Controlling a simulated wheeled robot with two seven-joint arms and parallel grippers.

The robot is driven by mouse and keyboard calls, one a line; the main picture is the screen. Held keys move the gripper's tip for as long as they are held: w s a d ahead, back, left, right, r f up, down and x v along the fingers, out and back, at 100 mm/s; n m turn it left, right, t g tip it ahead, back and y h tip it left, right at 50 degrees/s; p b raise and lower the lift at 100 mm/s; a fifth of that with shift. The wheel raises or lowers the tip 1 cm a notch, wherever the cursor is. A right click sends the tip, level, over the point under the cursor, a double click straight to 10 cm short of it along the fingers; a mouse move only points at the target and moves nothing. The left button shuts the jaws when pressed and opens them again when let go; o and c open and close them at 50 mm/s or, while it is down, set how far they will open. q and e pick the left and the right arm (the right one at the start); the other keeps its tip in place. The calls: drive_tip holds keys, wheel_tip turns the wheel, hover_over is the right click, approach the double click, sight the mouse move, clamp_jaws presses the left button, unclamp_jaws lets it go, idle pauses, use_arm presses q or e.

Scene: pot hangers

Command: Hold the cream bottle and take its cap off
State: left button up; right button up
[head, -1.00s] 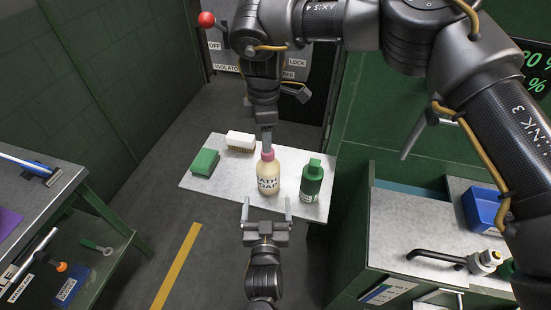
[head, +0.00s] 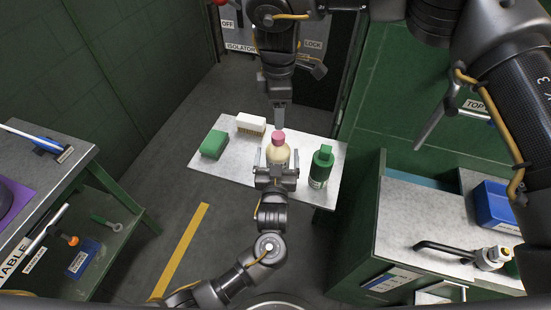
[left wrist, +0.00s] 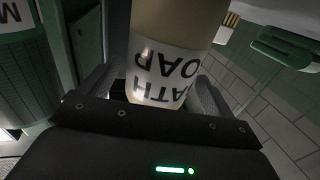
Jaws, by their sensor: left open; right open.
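The cream bottle (head: 278,154) stands on the light grey table with its pink cap (head: 279,138) on top. My left gripper (head: 277,161) is at the bottle's near side, with its open fingers on either side of the body. In the left wrist view, the bottle (left wrist: 178,22) and its upside-down label lie between the spread fingers. Whether a finger touches it is not clear. My right gripper (head: 280,122) points down just above and behind the cap, apparently clear of it. It is open, though its fingers look like one narrow shape from here.
A green bottle (head: 321,168) stands close to the right of the cream bottle. A green sponge (head: 214,144) and a white brush (head: 251,124) lie at the table's left. A cabinet with a blue bin (head: 494,206) is at the right.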

use_arm(q)
drive_tip(key=shift+w+d, duration=0.15)
drive_tip(key=shift+w, duration=0.55)
use_arm(e)
drive_tip(key=shift+d, duration=0.15)
